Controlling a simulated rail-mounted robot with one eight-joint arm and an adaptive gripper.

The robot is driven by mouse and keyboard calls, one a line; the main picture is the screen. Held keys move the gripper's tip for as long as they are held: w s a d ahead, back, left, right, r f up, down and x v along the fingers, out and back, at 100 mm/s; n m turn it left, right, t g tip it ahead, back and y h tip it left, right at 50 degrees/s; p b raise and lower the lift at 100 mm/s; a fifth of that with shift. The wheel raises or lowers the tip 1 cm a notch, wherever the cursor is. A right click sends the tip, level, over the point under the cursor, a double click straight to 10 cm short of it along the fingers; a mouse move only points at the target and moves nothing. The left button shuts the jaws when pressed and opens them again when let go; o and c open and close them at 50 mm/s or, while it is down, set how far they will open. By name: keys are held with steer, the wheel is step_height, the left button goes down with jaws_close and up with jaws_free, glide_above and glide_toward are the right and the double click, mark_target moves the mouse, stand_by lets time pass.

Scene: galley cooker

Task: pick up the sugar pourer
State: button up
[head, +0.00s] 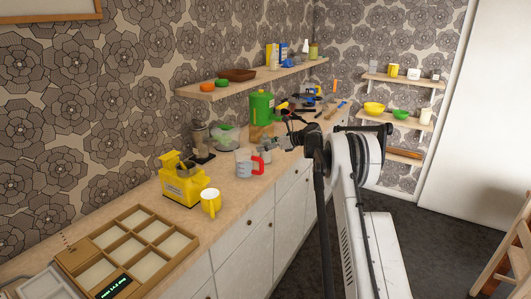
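I cannot single out the sugar pourer with certainty in the head view; many of the containers are small and unclear.
A wall shelf (222,90) hangs above. Corner shelves (400,79) and a wooden ladder (508,258) are at right.

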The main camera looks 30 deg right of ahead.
steer(key=c, duration=1.3)
step_height(320, 180, up, 10)
